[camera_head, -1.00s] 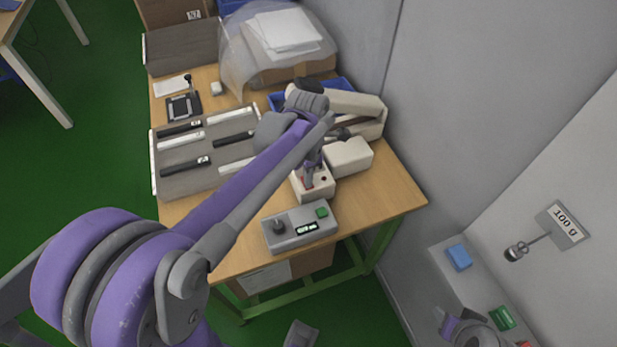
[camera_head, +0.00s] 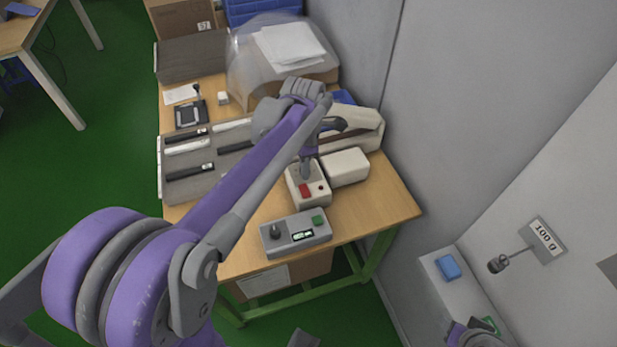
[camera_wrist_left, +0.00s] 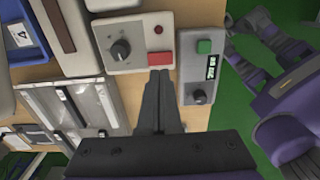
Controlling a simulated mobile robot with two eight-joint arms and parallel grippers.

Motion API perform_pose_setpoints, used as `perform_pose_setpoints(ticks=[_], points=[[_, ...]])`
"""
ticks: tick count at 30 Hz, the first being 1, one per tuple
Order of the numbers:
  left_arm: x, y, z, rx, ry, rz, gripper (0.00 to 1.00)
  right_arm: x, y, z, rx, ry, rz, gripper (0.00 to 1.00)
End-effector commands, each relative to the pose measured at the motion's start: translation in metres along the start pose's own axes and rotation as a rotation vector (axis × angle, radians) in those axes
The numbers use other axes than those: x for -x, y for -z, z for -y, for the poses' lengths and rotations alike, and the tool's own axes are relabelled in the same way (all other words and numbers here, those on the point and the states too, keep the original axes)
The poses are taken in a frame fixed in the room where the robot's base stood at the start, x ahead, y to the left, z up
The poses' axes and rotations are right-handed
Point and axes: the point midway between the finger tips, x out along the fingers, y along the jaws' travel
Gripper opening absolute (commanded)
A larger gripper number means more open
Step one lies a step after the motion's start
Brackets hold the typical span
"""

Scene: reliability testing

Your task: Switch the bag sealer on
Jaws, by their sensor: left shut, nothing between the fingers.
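The bag sealer (camera_head: 362,134) is a long cream machine at the back right of the wooden table, partly behind my left arm. A cream control box (camera_head: 317,193) in front of it carries a red rectangular switch (camera_head: 305,190) and a small red lamp (camera_head: 321,188). In the left wrist view the control box (camera_wrist_left: 136,62) also shows a dark round knob (camera_wrist_left: 121,49) beside the red switch (camera_wrist_left: 160,58). My left gripper (camera_head: 305,174) is shut and empty, with its tips close by the red switch; I cannot tell whether they touch.
A grey box (camera_head: 291,244) with a green button, a dark knob and a display stands in front of the control box. A white block (camera_head: 346,166) sits on its right. A grey rack (camera_head: 176,154) with bars lies left. A grey wall (camera_head: 440,130) bounds the table's right.

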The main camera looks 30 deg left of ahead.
Motion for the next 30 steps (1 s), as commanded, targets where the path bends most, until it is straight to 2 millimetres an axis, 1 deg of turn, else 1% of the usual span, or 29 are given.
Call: perform_pose_setpoints(ticks=[1,6,9,12,17,26,30], points=[[0.013,0.000,0.001,-0.001,0.001,0.000,0.00,0.000,0.000,0.000,0.000,0.000,0.000,0.50],[0.050,0.000,0.001,-0.001,0.001,-0.001,0.00,0.002,0.001,0.000,0.000,0.000,-0.001,0.50],[0.065,0.000,0.001,-0.001,0.001,-0.001,0.00,0.002,0.002,0.000,0.000,0.000,-0.001,0.50],[0.076,0.000,0.001,-0.001,0.001,-0.001,0.00,0.003,0.002,0.000,0.000,0.000,-0.002,0.50],[0.083,0.000,0.002,-0.001,0.001,-0.001,0.00,0.003,0.003,0.000,0.000,0.000,-0.002,0.50],[0.083,0.000,0.002,-0.001,0.001,-0.001,0.00,0.003,0.002,0.000,0.000,0.000,-0.002,0.50],[0.080,0.002,0.009,-0.002,0.001,-0.002,0.00,-0.007,-0.006,0.000,0.000,0.000,0.004,0.50]])
